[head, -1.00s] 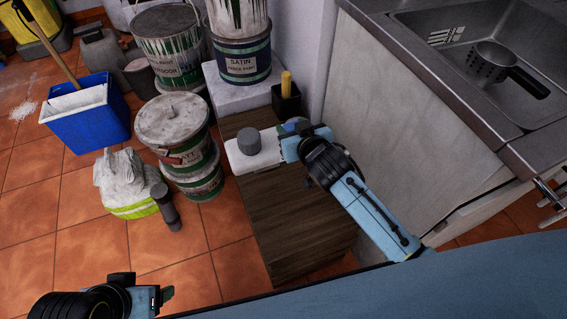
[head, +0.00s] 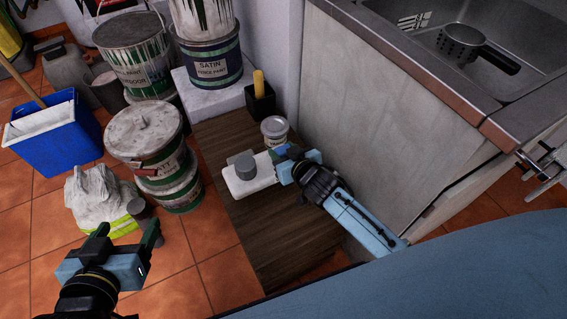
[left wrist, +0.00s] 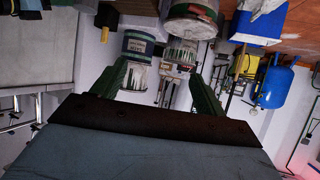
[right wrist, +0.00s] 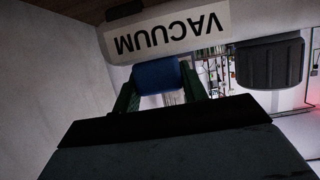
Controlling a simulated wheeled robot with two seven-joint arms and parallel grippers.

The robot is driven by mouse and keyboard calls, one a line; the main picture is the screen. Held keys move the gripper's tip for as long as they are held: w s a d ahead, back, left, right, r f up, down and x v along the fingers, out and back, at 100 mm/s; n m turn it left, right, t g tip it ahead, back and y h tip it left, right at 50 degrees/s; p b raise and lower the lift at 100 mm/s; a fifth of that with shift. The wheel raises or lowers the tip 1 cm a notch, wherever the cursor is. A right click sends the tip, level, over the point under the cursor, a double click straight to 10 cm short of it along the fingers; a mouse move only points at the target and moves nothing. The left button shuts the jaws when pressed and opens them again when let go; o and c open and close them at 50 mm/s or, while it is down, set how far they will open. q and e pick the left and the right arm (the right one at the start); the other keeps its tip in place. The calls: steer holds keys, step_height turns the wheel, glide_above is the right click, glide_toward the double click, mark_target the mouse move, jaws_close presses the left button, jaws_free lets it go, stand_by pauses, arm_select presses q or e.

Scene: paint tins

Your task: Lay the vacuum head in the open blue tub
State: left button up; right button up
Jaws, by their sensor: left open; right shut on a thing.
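The vacuum head (head: 248,182) is white with a grey round stub and lies over the dark wooden-topped box. In the right wrist view its white body (right wrist: 285,50) carries the word VACUUM, upside down. My right gripper (head: 292,166) is shut on its blue part (right wrist: 157,77). Whether the vacuum head touches the wood, I cannot tell. The blue tub (head: 58,150) stands on the floor at the left, with a pale slab-like area at its top and a wooden handle beside or in it. My left gripper (head: 126,240) is open and empty, in front of the white bag.
Paint tins (head: 155,150) stand stacked between the tub and the wooden box (head: 285,245). A white bag (head: 95,197) and a grey cylinder (head: 146,218) are near my left gripper. A small tin (head: 274,129) and a black pot (head: 260,103) stand behind the vacuum head. The sink counter (head: 440,70) bounds the right.

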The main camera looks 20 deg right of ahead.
steer(key=shift+f, duration=0.45)
step_height(320, 180, down, 3)
steer(key=shift+r+b, duration=0.1)
steer(key=shift+b, duration=1.05)
arm_select(q)
step_height(320, 180, up, 10)
steer(key=w+d+t+h, duration=0.2)
steer(key=t, duration=0.5)
steer(key=shift+d+r+h, duration=0.2)
steer(key=shift+d+h, duration=0.1)
steer(key=shift+h, duration=0.1)
arm_select(e)
steer(key=shift+f, duration=0.25)
steer(key=shift+f, duration=0.1)
arm_select(q)
steer(key=shift+r+t, duration=0.25)
steer(key=shift+t, duration=0.05)
arm_select(e)
steer(key=o, duration=1.2)
